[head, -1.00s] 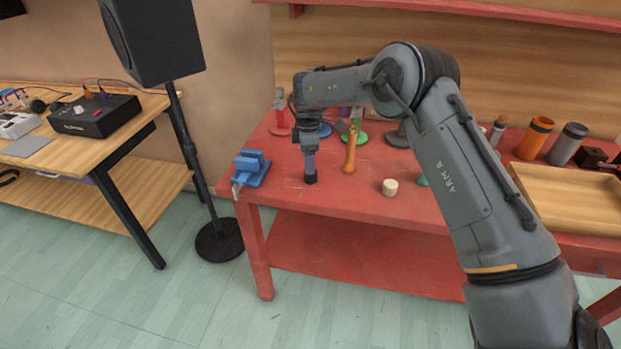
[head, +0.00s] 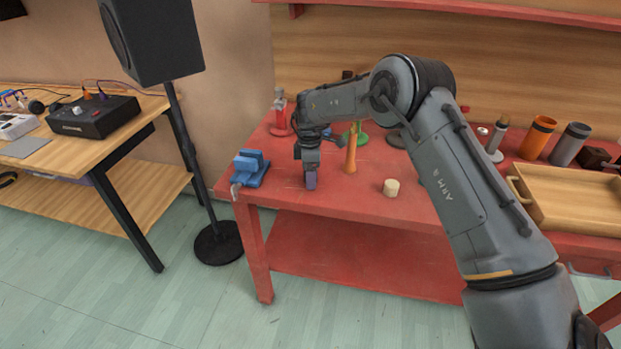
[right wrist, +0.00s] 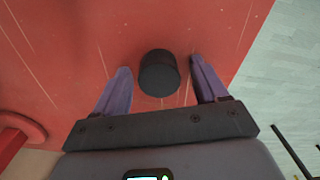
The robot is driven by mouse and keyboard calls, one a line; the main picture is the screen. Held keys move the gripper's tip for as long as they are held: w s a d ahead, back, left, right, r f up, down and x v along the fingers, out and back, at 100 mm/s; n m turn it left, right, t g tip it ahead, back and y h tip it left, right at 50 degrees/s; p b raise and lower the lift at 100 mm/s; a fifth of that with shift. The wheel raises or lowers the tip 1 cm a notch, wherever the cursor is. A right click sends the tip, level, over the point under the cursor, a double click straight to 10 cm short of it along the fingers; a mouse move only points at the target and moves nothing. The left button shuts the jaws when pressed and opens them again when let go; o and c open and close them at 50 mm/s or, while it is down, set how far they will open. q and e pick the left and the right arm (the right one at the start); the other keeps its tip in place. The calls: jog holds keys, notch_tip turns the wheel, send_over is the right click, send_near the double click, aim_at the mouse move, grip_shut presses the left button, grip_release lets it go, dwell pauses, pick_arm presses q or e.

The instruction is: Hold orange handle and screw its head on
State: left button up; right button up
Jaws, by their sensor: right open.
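The orange handle (head: 350,155) stands upright on the red table, right of my right gripper and apart from it. My right gripper (head: 311,184) points down at the table, left of the handle. In the right wrist view, its two purple fingers (right wrist: 159,68) are open, one on each side of a short black cylinder (right wrist: 158,74), with gaps between. The fingers hide that cylinder in the head view. A cream cylinder (head: 391,188) stands right of the handle. I cannot tell which is the orange handle's head. My left gripper is not in view.
A blue vise (head: 250,168) sits at the red table's left corner. Behind the gripper stand a red-based piece (head: 279,118) and a green-based piece (head: 361,138). A wooden tray (head: 519,186) and an orange cup (head: 537,138) are at the right. The table front is clear.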

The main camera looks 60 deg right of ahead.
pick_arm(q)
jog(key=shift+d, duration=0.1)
pick_arm(e)
jog(key=c, duration=1.1)
jog(key=shift+r, duration=0.1)
jog(key=shift+r, duration=0.8)
pick_arm(q)
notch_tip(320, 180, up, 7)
jog(key=p, duration=0.7)
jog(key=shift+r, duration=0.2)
pick_arm(e)
notch_tip(320, 180, up, 16)
jog(key=shift+r, duration=0.2)
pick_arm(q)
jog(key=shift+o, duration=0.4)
